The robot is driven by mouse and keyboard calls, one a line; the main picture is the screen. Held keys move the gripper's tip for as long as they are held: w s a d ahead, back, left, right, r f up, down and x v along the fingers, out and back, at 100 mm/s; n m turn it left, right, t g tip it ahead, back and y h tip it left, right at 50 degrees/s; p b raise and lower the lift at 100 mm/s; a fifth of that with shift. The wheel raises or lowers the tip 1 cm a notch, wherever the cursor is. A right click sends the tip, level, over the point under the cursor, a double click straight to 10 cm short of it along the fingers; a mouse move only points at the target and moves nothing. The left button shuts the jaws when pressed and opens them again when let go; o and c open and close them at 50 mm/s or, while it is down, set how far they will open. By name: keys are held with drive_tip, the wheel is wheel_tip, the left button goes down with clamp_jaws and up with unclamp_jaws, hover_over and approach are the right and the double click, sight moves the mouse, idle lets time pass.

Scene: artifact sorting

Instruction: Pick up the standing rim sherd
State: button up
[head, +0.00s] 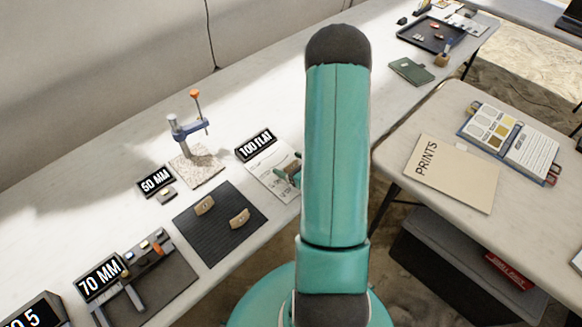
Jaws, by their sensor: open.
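Two tan sherds lie on a dark ribbed mat (205,243): one sherd (204,205) at the upper left, one (239,218) at the right. A small brown piece (293,166) shows at the edge of my arm, by the white sheet (262,174) near the "100 FLAT" sign; I cannot tell whether it is the standing rim sherd. My gripper (288,176) shows only as small teal and dark parts beside that brown piece. It is open. Most of it is hidden behind my arm, and I cannot tell whether it touches the piece.
The "100 FLAT" sign (256,145), "50 MM" sign (156,181) and a clamp stand (188,135) stand nearby. A "70 MM" sign (100,277) and gauge (150,262) are at lower left. A side table (400,148) with a "PRINTS" folder (455,172) stands right.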

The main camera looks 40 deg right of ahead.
drive_tip(key=c, duration=1.1)
drive_tip(key=shift+r, duration=0.1)
